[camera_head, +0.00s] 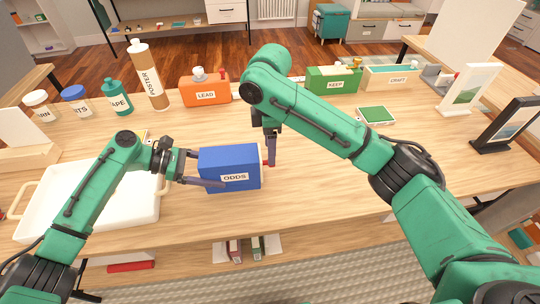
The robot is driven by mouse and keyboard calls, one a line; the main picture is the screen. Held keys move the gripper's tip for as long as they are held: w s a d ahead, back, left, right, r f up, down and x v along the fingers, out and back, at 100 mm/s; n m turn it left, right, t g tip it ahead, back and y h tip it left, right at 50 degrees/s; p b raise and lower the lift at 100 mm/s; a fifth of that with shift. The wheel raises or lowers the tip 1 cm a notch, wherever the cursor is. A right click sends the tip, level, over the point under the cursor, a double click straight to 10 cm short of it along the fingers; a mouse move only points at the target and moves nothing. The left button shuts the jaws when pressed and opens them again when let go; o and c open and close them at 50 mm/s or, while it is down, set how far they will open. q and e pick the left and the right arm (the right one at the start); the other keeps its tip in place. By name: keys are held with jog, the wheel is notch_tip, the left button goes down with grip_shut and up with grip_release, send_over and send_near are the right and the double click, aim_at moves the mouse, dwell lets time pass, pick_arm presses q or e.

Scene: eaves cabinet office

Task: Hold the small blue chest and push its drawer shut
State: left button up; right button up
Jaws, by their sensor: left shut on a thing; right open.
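The small blue chest (228,168), labelled ODDS, is on the wooden table in the middle of the head view. My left gripper (212,170) is shut on it from its left side, with one finger along its front and the other partly hidden behind it. A small red part (265,163) shows at the chest's right end, beside my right gripper (271,162). My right gripper is open and points down close to that end; I cannot tell whether it touches. The drawer's gap is not clearly visible.
A white tray (35,215) lies at the left under my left arm. Bottles and jars, an orange LEAD box (205,90), a green KEEP box (333,80) and a CRAFT box (391,77) line the back. Picture frames stand at the right. The table right of the chest is clear.

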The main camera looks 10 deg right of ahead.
notch_tip(320, 180, up, 8)
jog(key=shift+f, duration=0.15)
pick_arm(q)
jog(key=o, duration=1.6)
jog(key=shift+c, duration=0.2)
jog(key=shift+a, duration=0.1)
